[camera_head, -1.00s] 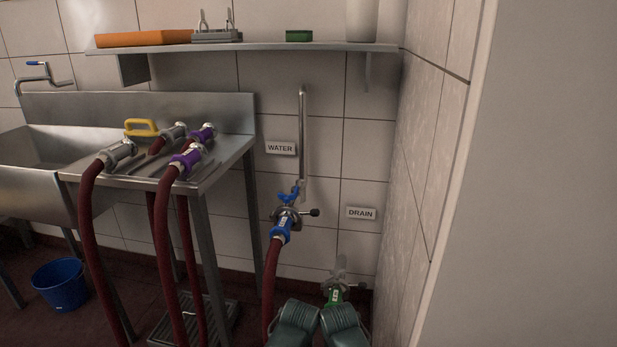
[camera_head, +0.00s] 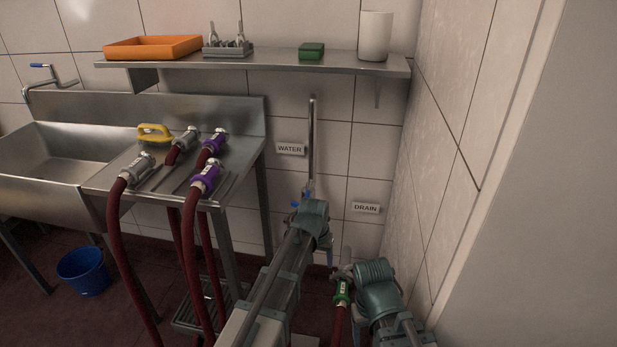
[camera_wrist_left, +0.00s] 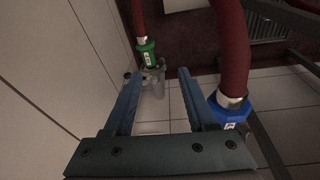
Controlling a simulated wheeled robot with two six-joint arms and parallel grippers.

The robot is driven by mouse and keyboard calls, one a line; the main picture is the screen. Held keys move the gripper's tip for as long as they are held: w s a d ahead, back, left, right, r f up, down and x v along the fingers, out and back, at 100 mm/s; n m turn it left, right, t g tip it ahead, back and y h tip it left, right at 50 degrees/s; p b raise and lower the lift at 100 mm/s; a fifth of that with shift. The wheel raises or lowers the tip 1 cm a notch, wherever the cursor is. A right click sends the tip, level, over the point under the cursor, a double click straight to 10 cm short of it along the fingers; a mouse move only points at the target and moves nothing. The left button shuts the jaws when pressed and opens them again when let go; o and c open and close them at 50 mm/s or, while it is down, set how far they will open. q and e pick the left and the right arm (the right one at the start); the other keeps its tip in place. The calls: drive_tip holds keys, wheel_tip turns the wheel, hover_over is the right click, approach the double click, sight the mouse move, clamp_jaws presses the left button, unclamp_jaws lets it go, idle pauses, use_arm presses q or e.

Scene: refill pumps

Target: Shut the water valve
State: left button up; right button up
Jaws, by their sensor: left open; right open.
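The water pipe (camera_head: 312,140) comes down the wall beside the WATER label (camera_head: 290,149). Its valve is mostly hidden behind my left gripper (camera_head: 312,218) in the head view; only a small blue bit shows there, and I cannot tell if it is the handle. In the left wrist view my left gripper (camera_wrist_left: 158,78) is open, with nothing between its fingers. The blue hose coupling (camera_wrist_left: 230,112) with its dark red hose is just right of the fingers. The valve handle's position cannot be seen. My right gripper (camera_head: 370,280) is open, low down beside the green coupling (camera_head: 342,291).
The drain's green coupling (camera_wrist_left: 147,55) lies beyond the left fingers, under the DRAIN label (camera_head: 366,208). A steel table (camera_head: 120,188) with hoses stands left, a shelf (camera_head: 270,64) above, and a side wall (camera_head: 440,130) close on the right. A blue bucket (camera_head: 83,271) is on the floor.

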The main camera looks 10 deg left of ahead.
sight(306, 196)
use_arm(q)
drive_tip(key=w+a+r+n+t+p, duration=0.1)
drive_tip(key=w+a+r+p, duration=0.4)
drive_tip(key=w+r, duration=0.3)
drive_tip(key=w+a+r+n+t+p, duration=0.1)
drive_tip(key=w+a+r+n+p, duration=0.1)
drive_tip(key=w+a+r+p, duration=0.3)
drive_tip(key=w+r+p, duration=0.3)
drive_tip(key=w+r, duration=0.1)
drive_tip(key=w, duration=0.1)
drive_tip(key=shift+a+r+t+h, duration=0.25)
drive_tip(key=shift+a+t+h, duration=0.05)
drive_tip(key=shift+t+h, duration=0.1)
use_arm(e)
wheel_tip(306, 196, up, 16)
use_arm(q)
drive_tip(key=shift+f, duration=0.1)
use_arm(e)
drive_tip(key=shift+f, duration=0.15)
use_arm(q)
drive_tip(key=b+x, duration=1.2)
drive_tip(key=x, duration=0.1)
drive_tip(key=shift+w+f, duration=0.1)
drive_tip(key=shift+f, duration=0.25)
use_arm(e)
wheel_tip(306, 196, down, 12)
drive_tip(key=shift+f, duration=0.2)
use_arm(q)
drive_tip(key=shift+r, duration=0.1)
drive_tip(key=shift+c, duration=0.2)
